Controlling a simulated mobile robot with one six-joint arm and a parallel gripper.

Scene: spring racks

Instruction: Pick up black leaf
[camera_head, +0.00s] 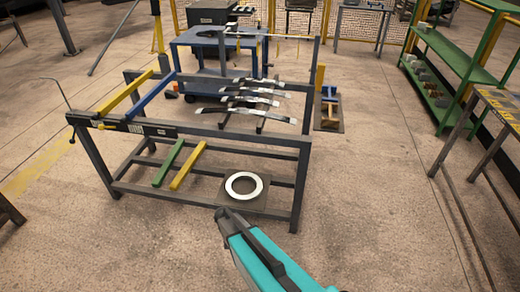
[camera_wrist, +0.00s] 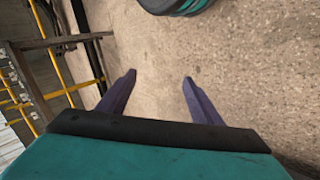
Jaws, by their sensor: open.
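Several long, slightly curved leaves lie across the right part of a grey metal rack (camera_head: 275,138) in the head view. They are dark with bright glare: a front leaf (camera_head: 245,115), a middle leaf (camera_head: 250,101) and leaves behind it (camera_head: 256,92). I cannot tell which one the task calls the black leaf. My gripper (camera_head: 230,214) is at the front of the rack, low and in front of its right side, apart from the leaves. In the wrist view its two purple fingers (camera_wrist: 158,78) are spread with only floor between them. No leaf shows there.
A white ring (camera_head: 232,184) lies on the rack's low shelf, beside a green bar (camera_head: 168,162) and a yellow bar (camera_head: 188,165). A blue cart (camera_head: 205,40) stands behind. Green shelving (camera_head: 455,55) stands at the right.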

